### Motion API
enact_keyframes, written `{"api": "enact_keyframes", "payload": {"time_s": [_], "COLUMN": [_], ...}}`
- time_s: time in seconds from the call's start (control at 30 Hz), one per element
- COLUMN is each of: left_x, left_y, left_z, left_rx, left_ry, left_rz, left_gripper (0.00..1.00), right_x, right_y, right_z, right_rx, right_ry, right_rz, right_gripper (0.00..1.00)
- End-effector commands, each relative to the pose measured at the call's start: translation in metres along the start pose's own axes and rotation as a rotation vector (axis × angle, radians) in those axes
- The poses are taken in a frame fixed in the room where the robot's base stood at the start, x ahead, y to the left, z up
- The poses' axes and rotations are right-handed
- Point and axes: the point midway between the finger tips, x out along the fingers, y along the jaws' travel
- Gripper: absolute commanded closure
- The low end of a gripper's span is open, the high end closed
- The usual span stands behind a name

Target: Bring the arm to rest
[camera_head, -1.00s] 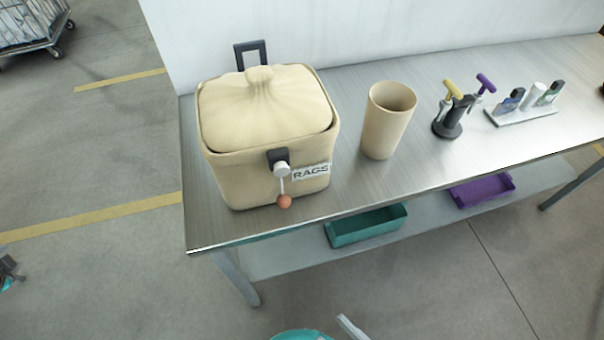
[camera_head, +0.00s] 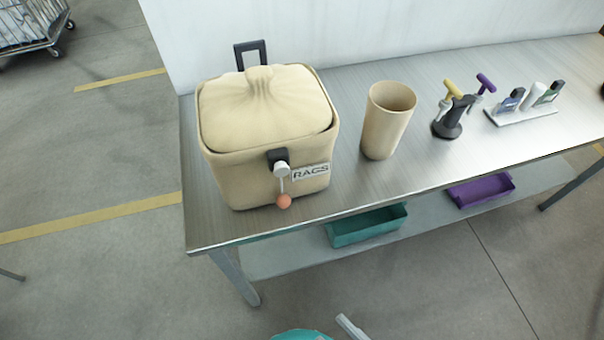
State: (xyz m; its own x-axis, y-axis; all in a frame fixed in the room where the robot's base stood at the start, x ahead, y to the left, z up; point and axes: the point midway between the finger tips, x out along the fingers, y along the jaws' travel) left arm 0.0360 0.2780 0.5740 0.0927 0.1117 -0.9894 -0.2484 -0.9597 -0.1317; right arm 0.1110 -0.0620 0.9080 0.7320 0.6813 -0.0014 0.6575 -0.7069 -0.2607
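Only a thin dark tip (camera_head: 12,274) shows at the left edge of the head view, low over the floor. It looks like the end of my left gripper; the rest is out of frame, so its opening cannot be seen. It is well apart from the table and touches nothing visible. My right gripper is not in view. A teal rounded part and a pale bar at the bottom edge look like parts of my own body.
A metal table (camera_head: 345,200) holds a lidded beige RAGS bin (camera_head: 245,160), a beige cup (camera_head: 386,125), a tool stand (camera_head: 448,125) and a bottle tray (camera_head: 525,115). Teal (camera_head: 365,228) and purple (camera_head: 482,190) bins sit on the lower shelf.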

Motion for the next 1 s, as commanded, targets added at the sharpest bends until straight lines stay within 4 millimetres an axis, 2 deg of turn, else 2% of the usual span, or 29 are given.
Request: {"api": "enact_keyframes", "payload": {"time_s": [0.03,0.1,0.13,0.17,0.2,0.37,0.5,0.6,0.7,0.77,0.87,0.97,1.0], "left_x": [0.0,-0.003,-0.004,-0.005,-0.004,-0.004,-0.004,-0.004,-0.004,-0.004,-0.004,-0.004,0.006], "left_y": [0.034,0.074,0.091,0.098,0.089,0.089,0.088,0.088,0.088,0.088,0.087,0.087,0.089], "left_z": [-0.008,-0.018,-0.022,-0.024,-0.022,-0.022,-0.022,-0.021,-0.021,-0.021,-0.021,-0.021,-0.021], "left_rx": [-0.019,-0.04,-0.05,-0.054,-0.049,-0.048,-0.048,-0.047,-0.047,-0.047,-0.047,-0.047,-0.047], "left_ry": [0.011,0.022,0.027,0.029,0.026,0.026,0.026,0.026,0.026,0.026,0.026,0.026,0.026], "left_rz": [0.044,0.096,0.118,0.126,0.115,0.114,0.114,0.113,0.113,0.113,0.113,0.113,0.113], "left_gripper": [0.5,0.5,0.5,0.5,0.5,0.5,0.5,0.5,0.5,0.5,0.5,0.5,0.5], "right_x": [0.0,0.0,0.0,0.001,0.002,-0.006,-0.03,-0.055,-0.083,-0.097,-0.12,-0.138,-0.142], "right_y": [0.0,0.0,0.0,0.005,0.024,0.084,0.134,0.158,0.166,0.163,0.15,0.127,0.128], "right_z": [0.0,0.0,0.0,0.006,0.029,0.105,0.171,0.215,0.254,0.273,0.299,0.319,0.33], "right_rx": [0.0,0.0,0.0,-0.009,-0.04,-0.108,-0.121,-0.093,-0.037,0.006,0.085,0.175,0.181], "right_ry": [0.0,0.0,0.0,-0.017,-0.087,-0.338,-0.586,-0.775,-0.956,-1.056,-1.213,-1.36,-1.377], "right_rz": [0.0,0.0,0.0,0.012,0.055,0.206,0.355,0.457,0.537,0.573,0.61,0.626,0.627], "right_gripper": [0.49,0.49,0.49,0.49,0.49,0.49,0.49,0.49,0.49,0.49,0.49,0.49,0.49]}}
